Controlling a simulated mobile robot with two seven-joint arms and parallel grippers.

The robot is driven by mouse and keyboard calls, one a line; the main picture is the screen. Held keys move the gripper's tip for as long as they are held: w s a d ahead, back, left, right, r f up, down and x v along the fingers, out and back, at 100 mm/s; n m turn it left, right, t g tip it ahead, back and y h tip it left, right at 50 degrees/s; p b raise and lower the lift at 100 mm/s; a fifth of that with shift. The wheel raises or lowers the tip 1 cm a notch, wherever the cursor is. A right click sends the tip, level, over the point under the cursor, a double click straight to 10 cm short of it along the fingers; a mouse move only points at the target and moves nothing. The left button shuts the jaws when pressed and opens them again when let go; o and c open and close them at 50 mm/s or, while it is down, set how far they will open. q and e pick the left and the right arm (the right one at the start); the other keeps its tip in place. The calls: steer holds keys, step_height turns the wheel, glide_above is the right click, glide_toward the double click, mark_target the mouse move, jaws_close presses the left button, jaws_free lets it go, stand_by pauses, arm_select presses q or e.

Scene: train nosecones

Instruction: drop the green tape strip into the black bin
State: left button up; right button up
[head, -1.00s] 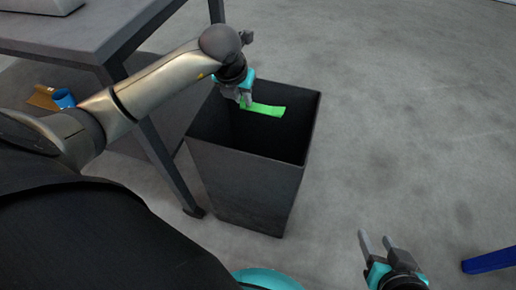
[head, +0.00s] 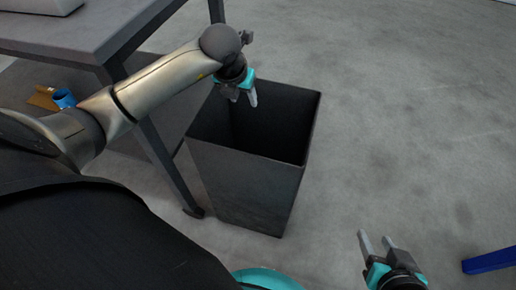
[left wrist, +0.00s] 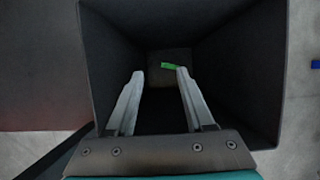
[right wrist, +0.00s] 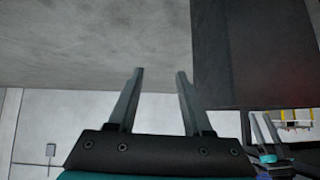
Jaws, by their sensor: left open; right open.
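The black bin (head: 245,185) stands upright on the floor beside the table leg, its open top facing up. My left gripper (head: 244,101) is open and empty over the bin's mouth. In the left wrist view its fingers (left wrist: 155,75) point down into the bin (left wrist: 235,60). The green tape strip (left wrist: 169,66) shows there deep inside the bin, small, near the bottom. It is hidden in the head view. My right gripper (head: 378,240) is open and empty, low at the right, apart from the bin; it also shows in the right wrist view (right wrist: 160,72).
A grey table (head: 75,35) stands at the upper left, its leg (head: 165,160) close to the bin's left side. A blue roll (head: 63,98) lies under it. A blue bar (head: 490,261) is at the lower right. The floor right of the bin is clear.

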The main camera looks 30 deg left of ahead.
steer(key=s+d+g+h+p, duration=0.2)
steer(key=s+d+g+p, duration=0.1)
steer(key=s+d+g, duration=0.15)
arm_select(q)
steer(key=p+v, duration=0.3)
steer(key=v, duration=1.2)
steer(key=shift+s+p, duration=0.15)
steer(key=shift+p, duration=0.15)
arm_select(e)
step_height(320, 180, down, 8)
steer(key=shift+s+d+f+g, duration=0.15)
steer(key=shift+s+d+g, duration=0.15)
steer(key=shift+g, duration=0.15)
